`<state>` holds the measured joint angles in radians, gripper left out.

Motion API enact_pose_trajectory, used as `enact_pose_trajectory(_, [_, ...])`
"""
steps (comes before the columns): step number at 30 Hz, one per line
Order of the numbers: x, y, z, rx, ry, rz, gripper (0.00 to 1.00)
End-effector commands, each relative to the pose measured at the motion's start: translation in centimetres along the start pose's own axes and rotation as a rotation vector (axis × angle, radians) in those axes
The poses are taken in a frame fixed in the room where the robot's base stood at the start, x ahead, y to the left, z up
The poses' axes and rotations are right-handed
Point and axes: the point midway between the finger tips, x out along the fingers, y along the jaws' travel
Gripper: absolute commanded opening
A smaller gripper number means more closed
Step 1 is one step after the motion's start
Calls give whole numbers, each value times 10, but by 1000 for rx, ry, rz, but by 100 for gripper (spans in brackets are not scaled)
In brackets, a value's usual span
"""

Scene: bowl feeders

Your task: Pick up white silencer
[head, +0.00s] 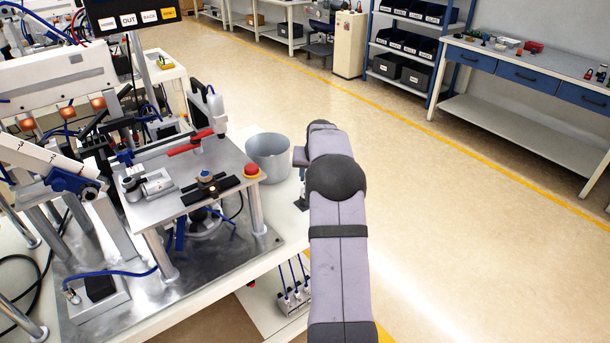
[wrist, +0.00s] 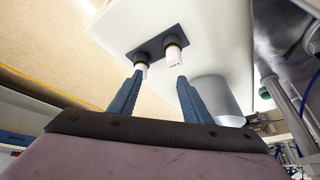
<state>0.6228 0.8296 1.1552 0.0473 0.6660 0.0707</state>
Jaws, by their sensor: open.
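Two small white cylinders with brownish ends, which look like silencers, stand side by side in a dark holder plate (wrist: 150,44) in the wrist view. The right white silencer (wrist: 173,54) appears between my fingertips, a little beyond them. The left white silencer (wrist: 142,67) is close to my left finger and partly covered by its tip. My gripper (wrist: 160,76) is open, with nothing between its blue-grey fingers. In the head view my own arm hides most of the gripper and the silencers.
A grey bucket (head: 268,159) stands on the white table left of my arm; it also shows in the wrist view (wrist: 217,100). Open floor lies to the right.

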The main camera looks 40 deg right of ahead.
Motion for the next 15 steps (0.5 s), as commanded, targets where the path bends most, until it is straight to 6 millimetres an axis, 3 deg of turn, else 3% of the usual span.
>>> enact_pose_trajectory(1, [-10, -9, 0, -36, -27, 4, 44])
enact_pose_trajectory(6, [-14, -22, 10, -114, -84, 17, 44])
enact_pose_trajectory(15, [-10, -25, 15, -137, -101, 21, 44])
